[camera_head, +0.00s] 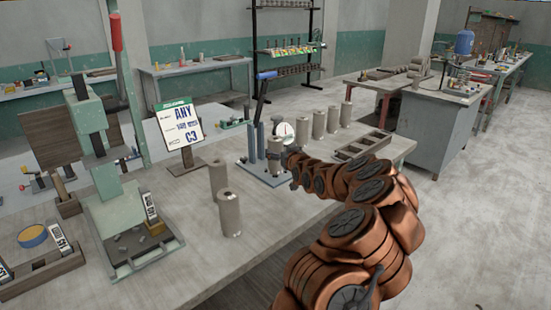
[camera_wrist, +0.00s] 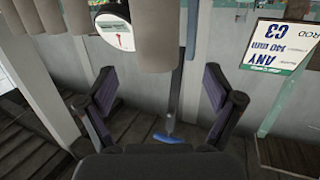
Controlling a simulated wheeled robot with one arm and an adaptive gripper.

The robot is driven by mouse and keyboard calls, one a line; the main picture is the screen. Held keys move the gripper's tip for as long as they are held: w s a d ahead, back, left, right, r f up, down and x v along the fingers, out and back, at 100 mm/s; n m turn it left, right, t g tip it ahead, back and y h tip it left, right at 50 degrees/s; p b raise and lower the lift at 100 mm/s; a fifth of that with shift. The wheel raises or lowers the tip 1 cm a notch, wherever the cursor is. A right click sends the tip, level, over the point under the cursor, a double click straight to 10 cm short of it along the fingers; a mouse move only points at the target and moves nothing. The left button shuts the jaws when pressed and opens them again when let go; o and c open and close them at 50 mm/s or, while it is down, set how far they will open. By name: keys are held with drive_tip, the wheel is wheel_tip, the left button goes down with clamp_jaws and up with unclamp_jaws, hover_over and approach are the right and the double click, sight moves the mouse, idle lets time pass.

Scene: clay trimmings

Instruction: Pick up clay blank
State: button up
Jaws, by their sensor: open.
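The clay blanks are plain grey-tan upright cylinders. Two stand at the table's front, one (camera_head: 229,213) nearer than the other (camera_head: 217,179). Another blank (camera_head: 274,155) stands in the gauge fixture (camera_head: 262,174), and several more stand in a row (camera_head: 319,123) behind it. My arm reaches to the fixture's right side, with its end beside that blank. The wrist view is upside down. My gripper (camera_wrist: 160,100) has its two fingers wide apart with nothing between them. One blank (camera_wrist: 155,35) hangs from the top of that view, just beyond the fingertips.
The fixture has a dial gauge (camera_head: 285,131) and a blue-handled lever (camera_head: 266,75). A sign (camera_head: 180,124) reading "ANY" and "C3" stands left of it. An empty compartment rack (camera_head: 363,146) lies right. A green press (camera_head: 93,130) stands at left.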

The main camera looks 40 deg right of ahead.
sight(278, 149)
drive_tip(key=shift+d+f, duration=0.2)
drive_tip(key=shift+d, duration=0.1)
drive_tip(key=shift+p+x, duration=0.45)
drive_tip(key=shift+x, duration=0.7)
drive_tip(key=shift+f+p+x, duration=0.2)
drive_tip(key=shift+p+x, duration=0.25)
drive_tip(key=shift+x, duration=0.5)
drive_tip(key=shift+f+p+x, duration=0.2)
drive_tip(key=shift+p+x, duration=0.2)
drive_tip(key=shift+x, duration=0.5)
drive_tip(key=shift+w+d+f, duration=0.1)
drive_tip(key=shift+w+d, duration=0.15)
drive_tip(key=shift+w, duration=0.4)
clamp_jaws()
